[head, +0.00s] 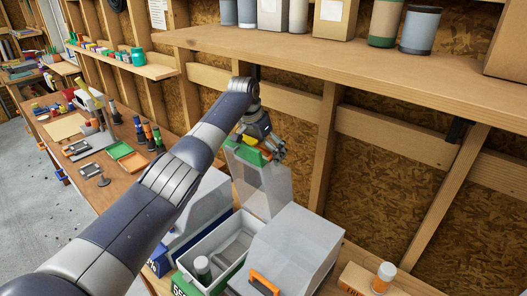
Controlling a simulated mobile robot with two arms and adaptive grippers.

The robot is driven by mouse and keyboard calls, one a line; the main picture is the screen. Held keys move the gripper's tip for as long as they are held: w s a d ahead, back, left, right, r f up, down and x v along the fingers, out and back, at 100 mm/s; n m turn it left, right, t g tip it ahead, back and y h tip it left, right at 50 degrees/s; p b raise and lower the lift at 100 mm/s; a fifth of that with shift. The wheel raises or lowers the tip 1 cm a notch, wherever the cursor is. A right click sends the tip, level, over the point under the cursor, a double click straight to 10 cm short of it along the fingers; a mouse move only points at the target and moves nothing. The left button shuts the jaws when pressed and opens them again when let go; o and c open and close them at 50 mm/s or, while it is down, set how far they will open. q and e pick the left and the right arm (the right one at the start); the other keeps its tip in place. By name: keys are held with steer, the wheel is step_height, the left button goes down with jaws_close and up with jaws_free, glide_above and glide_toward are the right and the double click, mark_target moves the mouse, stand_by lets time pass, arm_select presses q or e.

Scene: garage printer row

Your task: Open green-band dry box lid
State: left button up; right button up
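The green-band dry box (213,251) stands on the bench at bottom center, with a green label at its lower front edge. Its translucent lid (262,188) is raised and stands roughly upright at the back, with a green strip (246,153) along its top edge. The open box shows a dark-topped cylinder and a grey item inside. My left gripper (270,150) is at the top of the lid, touching or very close to the green strip. Its fingers are small and partly overlapped, so their grip is unclear. My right gripper is not in view.
A closed box with an orange handle (264,283) stands right of the open box. A blue-band box (199,207) is to its left, partly behind my arm. A wooden shelf (370,66) with cans overhangs. A white-orange bottle (383,278) stands at right.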

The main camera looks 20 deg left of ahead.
arm_select(q)
steer(key=v, duration=0.5)
steer(key=shift+a+r, duration=0.1)
steer(key=shift+r, duration=0.2)
steer(key=s+a, duration=0.4)
steer(key=s, duration=0.7)
steer(key=shift+f, duration=0.25)
steer(key=shift+s+r, duration=0.15)
steer(key=shift+s, duration=0.05)
steer(key=s+v, duration=0.1)
steer(key=v, duration=1.1)
steer(key=shift+a, duration=0.25)
stand_by(0.4)
